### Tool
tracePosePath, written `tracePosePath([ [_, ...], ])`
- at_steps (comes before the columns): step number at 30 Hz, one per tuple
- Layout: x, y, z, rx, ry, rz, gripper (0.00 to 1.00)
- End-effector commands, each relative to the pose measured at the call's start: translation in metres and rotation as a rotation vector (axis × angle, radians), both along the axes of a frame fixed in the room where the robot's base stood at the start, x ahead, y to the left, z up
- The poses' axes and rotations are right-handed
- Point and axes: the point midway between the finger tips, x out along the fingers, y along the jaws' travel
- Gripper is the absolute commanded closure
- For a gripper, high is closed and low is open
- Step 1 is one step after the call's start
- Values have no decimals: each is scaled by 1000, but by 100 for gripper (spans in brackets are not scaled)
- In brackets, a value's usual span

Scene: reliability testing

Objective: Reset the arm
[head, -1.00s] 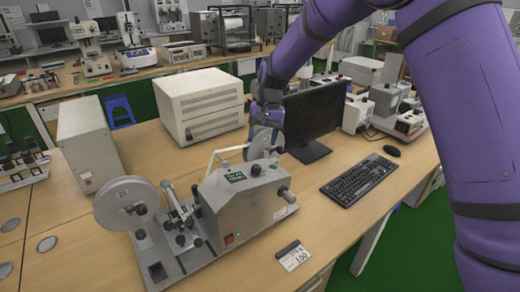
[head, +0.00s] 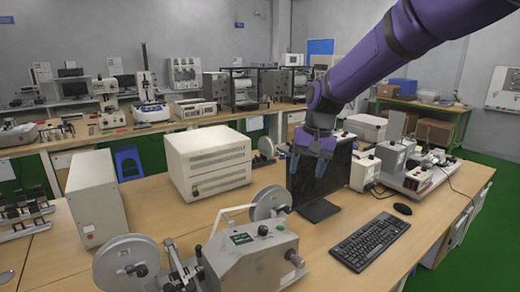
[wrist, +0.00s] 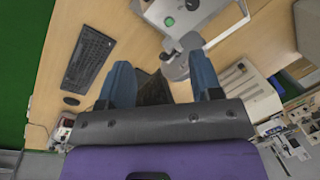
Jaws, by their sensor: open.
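My purple arm reaches in from the upper right in the head view. My gripper (head: 307,166) hangs in front of the black monitor, with its two blue fingers pointing down and apart. In the wrist view my gripper (wrist: 160,68) also shows its fingers spread, with nothing held between them. The grey tester machine (head: 250,262) with a reel and a small green screen stands on the wooden table, left of and nearer than the gripper. It also shows at the top of the wrist view (wrist: 185,12).
The monitor (head: 335,180) stands just behind the gripper, partly hidden. A keyboard (head: 370,242) and mouse (head: 402,209) lie to the right. A beige box (head: 208,162) and grey case (head: 97,200) stand left. Bare table (head: 325,232) lies between tester and keyboard.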

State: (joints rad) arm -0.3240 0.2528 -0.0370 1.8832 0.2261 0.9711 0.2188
Motion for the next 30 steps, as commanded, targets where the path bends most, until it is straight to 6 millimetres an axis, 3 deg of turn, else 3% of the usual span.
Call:
tracePosePath([
  [1,-11,-13,15,0,-25,-1,41],
  [6,-50,-49,50,-9,-95,3,41],
  [15,-127,-105,90,-41,-217,6,41],
  [23,-198,-143,104,-85,-321,9,41],
  [30,-261,-169,99,-139,-409,9,41],
])
